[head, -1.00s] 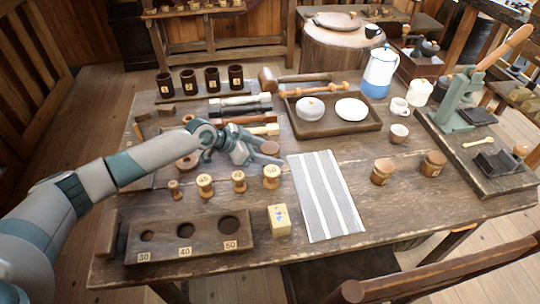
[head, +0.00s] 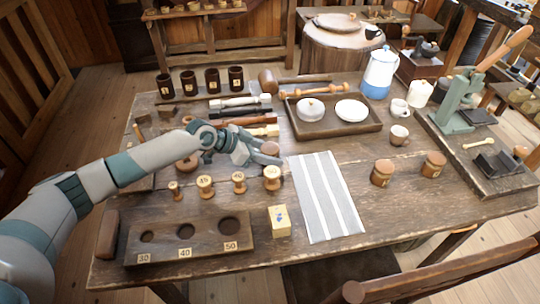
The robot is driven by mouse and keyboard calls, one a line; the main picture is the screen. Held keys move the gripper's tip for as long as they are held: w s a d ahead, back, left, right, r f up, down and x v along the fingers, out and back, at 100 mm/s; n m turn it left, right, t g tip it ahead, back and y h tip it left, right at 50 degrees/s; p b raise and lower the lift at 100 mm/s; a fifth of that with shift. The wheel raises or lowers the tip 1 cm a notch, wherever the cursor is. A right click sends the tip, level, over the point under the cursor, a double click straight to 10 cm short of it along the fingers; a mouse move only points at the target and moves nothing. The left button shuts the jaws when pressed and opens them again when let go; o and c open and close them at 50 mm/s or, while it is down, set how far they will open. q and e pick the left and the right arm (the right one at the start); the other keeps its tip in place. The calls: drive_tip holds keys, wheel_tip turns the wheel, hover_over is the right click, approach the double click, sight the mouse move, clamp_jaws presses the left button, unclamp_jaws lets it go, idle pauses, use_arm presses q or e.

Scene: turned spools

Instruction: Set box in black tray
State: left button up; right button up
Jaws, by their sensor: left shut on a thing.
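A small pale yellow box (head: 279,220) with a blue mark on its front stands upright at the table's front, left of the striped cloth. A small black tray-like holder (head: 497,163) lies on the board at the right; it may be the black tray. My left gripper (head: 262,156) is low over the middle of the table, behind the row of spools and well apart from the yellow box. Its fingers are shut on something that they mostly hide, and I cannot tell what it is. A round wooden piece (head: 270,147) shows just behind the fingers. My right gripper is not in view.
Several numbered spools (head: 205,184) stand in front of my left gripper. A wooden block with three holes (head: 190,257) lies at front left. A striped cloth (head: 328,195), two wooden jars (head: 382,173) and a brown tray with white dishes (head: 334,130) lie to the right.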

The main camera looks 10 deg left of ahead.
sight(274, 146)
use_arm(q)
drive_tip(key=shift+r, duration=0.6)
wheel_tip(274, 146, up, 2)
drive_tip(key=shift+r+b, duration=0.25)
drive_tip(key=shift+b, duration=0.15)
drive_tip(key=s+d+r+b, duration=0.1)
drive_tip(key=s+d+r, duration=0.3)
drive_tip(key=d+r, duration=0.3)
drive_tip(key=d, duration=0.4)
drive_tip(key=shift+s, duration=0.15)
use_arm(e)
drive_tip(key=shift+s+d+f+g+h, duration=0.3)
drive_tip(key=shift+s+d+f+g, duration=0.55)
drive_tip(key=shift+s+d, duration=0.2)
use_arm(q)
drive_tip(key=shift+r, duration=0.1)
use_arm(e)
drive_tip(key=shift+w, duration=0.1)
